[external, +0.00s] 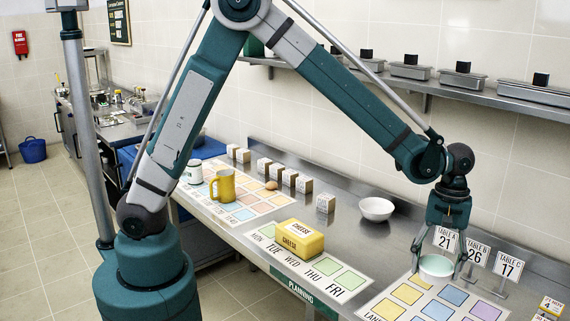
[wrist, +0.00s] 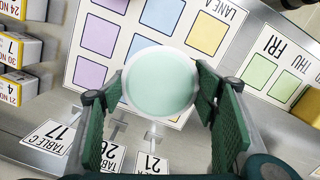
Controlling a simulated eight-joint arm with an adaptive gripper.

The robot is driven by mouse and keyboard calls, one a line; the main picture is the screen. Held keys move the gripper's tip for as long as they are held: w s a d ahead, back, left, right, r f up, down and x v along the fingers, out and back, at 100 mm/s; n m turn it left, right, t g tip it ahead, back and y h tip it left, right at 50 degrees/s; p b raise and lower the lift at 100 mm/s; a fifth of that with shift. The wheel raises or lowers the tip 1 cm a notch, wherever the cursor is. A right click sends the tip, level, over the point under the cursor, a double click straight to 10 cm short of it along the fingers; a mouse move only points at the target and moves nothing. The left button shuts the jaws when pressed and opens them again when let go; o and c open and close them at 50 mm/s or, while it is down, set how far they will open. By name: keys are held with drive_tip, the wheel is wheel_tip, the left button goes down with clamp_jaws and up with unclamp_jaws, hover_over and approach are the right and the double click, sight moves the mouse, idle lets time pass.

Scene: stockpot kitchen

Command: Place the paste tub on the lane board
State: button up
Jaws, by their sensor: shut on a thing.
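The paste tub (external: 436,266) is a round white tub with a mint-green top. It also shows from above in the wrist view (wrist: 160,82). My gripper (external: 438,273) points down and is shut on the tub, with one finger on each side. The lane board (external: 472,297) is white with yellow, blue and purple squares and "LANE A" lettering. The tub is over its far edge, near the table signs, and hides part of the board in the wrist view (wrist: 181,32). I cannot tell whether the tub touches the board.
Table signs (external: 478,254) stand just behind the tub. Small numbered boxes (wrist: 15,48) stand beside the lane board. A shelf (external: 440,90) runs along the wall.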

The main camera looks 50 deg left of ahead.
hover_over(427, 304)
drive_tip(key=shift+w+a+f, duration=0.1)
drive_tip(key=shift+f, duration=1.45)
drive_tip(key=shift+w+f, duration=0.1)
drive_tip(key=shift+f, duration=1.45)
drive_tip(key=shift+f, duration=0.1)
drive_tip(key=shift+f+b, duration=0.35)
drive_tip(key=shift+f, duration=1.45)
drive_tip(key=shift+f, duration=0.2)
drive_tip(key=o, duration=1)
drive_tip(key=shift+o, duration=0.2)
drive_tip(key=shift+r, duration=0.2)
drive_tip(key=r, duration=0.4)
drive_tip(key=w+r, duration=0.1)
drive_tip(key=r, duration=0.7)
drive_tip(key=shift+w+a+p, duration=0.15)
drive_tip(key=shift+a+p, duration=0.15)
drive_tip(key=shift+p, duration=0.1)
